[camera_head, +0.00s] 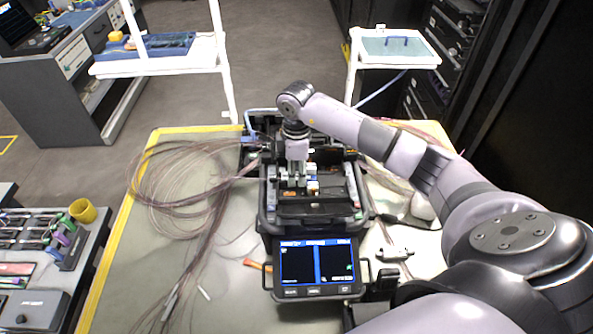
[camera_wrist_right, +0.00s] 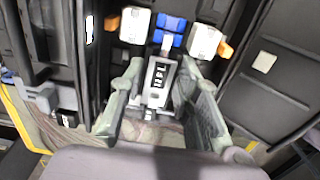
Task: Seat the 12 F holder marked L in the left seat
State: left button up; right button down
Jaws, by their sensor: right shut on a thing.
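The holder (camera_wrist_right: 157,84), a small grey-white block with a black label reading roughly "12 F", sits between the fingers of my right gripper (camera_head: 291,178) in the right wrist view. The gripper is shut on it. In the head view the gripper reaches down into the open fusion splicer (camera_head: 316,216), left of its middle. The holder is too small there to make out, and the left seat is hidden by the gripper. I cannot tell whether the holder touches the seat. My left gripper is out of view.
The splicer's screen (camera_head: 316,267) faces the front. White blocks (camera_wrist_right: 135,24) and a blue part (camera_wrist_right: 170,30) lie just beyond the holder. Loose fibre coils (camera_head: 180,188) cover the left of the table, and a small grey tool (camera_head: 395,254) lies at right.

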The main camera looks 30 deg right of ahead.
aim_at(297, 175)
jog(key=shift+f, duration=0.15)
dwell(0.7)
jog(key=c, duration=1.1)
grip_release()
notch_tip(297, 175, up, 12)
